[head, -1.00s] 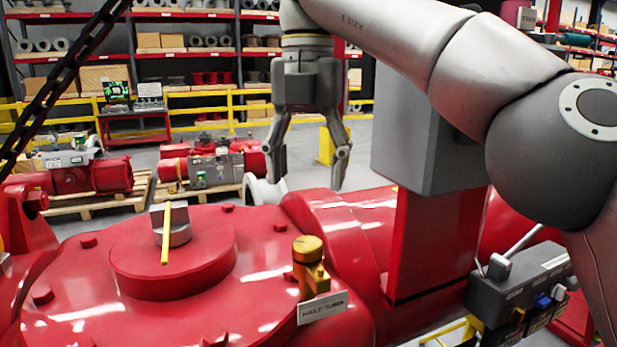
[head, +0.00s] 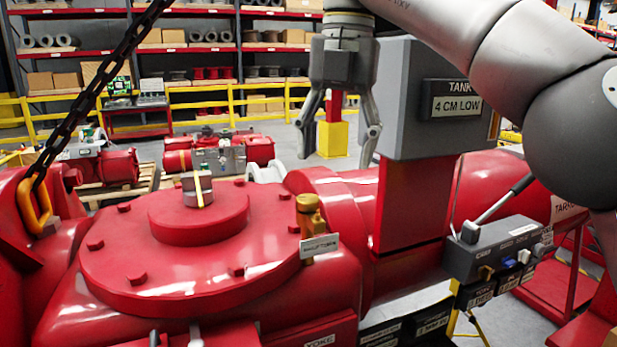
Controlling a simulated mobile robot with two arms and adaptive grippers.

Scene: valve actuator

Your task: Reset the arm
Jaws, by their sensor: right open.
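My right gripper (head: 338,138) hangs fingers down in the upper middle, open and empty, above and behind the red actuator housing (head: 120,270). A grey square stem (head: 197,187) with a yellow stripe stands on the round raised cover. A brass fitting (head: 308,215) with a small label stands at the cover's right edge. A grey control block (head: 490,250) at the right carries a lever (head: 505,199) tilted up to the right, with small knobs on its front. The gripper is apart from all of these. My left gripper is not in view.
A grey box (head: 420,105) on a red column reads "TANK 4 CM LOW". A black chain (head: 100,85) with a yellow hook (head: 36,208) crosses the left. Yellow railings, shelves and red machines on pallets (head: 218,152) stand behind.

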